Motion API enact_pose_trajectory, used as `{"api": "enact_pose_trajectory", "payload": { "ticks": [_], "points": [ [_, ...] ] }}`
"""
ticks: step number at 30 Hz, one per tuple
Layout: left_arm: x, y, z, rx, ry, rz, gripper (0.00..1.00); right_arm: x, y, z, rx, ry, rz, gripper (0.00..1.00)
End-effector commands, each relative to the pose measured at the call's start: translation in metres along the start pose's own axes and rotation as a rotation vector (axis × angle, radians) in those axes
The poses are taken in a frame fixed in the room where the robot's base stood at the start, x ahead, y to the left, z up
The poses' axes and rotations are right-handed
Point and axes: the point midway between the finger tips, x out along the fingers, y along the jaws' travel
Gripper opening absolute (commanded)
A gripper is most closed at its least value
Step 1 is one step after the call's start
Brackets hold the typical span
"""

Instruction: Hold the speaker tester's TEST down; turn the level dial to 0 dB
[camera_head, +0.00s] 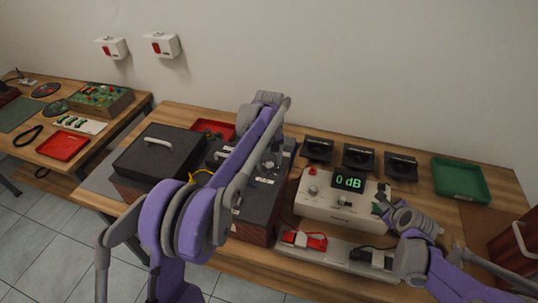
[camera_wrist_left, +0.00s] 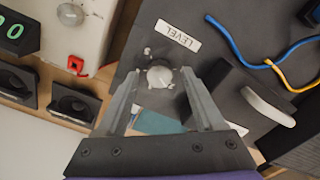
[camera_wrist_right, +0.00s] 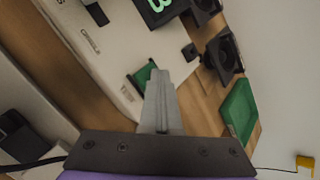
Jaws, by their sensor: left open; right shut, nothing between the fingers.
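The level dial (camera_wrist_left: 160,76) is a round silver knob on a dark panel beside a LEVEL label (camera_wrist_left: 178,36). My left gripper (camera_wrist_left: 161,73) is open, with its fingers on either side of the dial; contact is unclear.
Several black speaker units (camera_head: 358,157) stand behind the tester. A green tray (camera_head: 460,180) lies at the right. A white strip with a red plug (camera_head: 303,240) lies in front. A black case (camera_head: 158,150) stands left of the dial's unit. A blue cable (camera_wrist_left: 235,42) crosses the dark panel.

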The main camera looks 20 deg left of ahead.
Motion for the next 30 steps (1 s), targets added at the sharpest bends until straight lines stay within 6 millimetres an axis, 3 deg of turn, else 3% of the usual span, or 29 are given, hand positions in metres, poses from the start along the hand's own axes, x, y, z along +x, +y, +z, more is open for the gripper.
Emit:
{"api": "enact_pose_trajectory", "payload": {
  "ticks": [18, 30],
  "points": [
    [-0.107, 0.0, 0.0, 0.0, 0.0, 0.0, 0.69, 0.0, 0.0, 0.0, 0.0, 0.0, 0.001, 0.0],
    [-0.118, 0.0, 0.0, 0.0, 0.0, 0.0, 0.69, 0.0, 0.0, 0.0, 0.0, 0.0, 0.001, 0.0]
  ]
}}
